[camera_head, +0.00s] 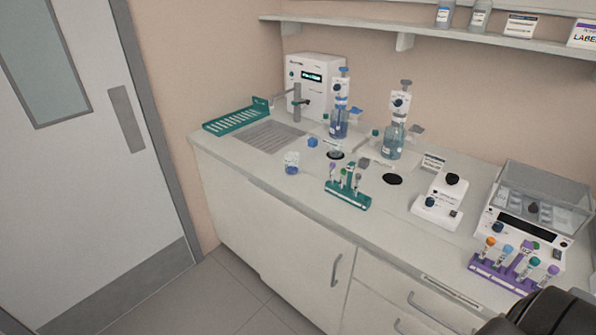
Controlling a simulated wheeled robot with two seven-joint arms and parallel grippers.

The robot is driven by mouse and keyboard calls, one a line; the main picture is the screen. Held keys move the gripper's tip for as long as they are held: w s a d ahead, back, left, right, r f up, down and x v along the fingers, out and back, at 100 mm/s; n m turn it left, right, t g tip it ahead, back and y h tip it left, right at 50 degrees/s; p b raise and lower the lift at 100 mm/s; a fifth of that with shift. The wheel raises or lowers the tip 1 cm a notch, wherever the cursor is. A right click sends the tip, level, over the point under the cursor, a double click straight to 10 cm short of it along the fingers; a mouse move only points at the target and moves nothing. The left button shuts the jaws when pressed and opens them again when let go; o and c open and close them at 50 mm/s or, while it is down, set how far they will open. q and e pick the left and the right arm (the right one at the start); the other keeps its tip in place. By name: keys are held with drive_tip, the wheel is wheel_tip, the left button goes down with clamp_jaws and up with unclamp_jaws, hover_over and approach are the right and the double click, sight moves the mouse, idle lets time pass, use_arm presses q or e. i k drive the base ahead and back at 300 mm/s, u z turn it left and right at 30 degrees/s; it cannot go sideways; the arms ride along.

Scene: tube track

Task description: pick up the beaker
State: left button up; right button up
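A small clear beaker (291,164) with blue liquid at its bottom stands upright on the white counter (229,151), left of the green tube rack and near the counter's front edge. Nothing touches it. A dark rounded part at the lower right corner looks like part of my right arm; no fingers show on it. Neither of my grippers is in view.
A green rack (347,197) with several tubes stands right of the beaker. Two dispenser bottles (339,122) (392,140) stand farther back. A purple rack (500,276) is at the right. The counter left of the beaker is clear.

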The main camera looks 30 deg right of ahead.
sight(292, 164)
drive_tip(key=z, duration=1.75)
drive_tip(key=i, duration=0.45)
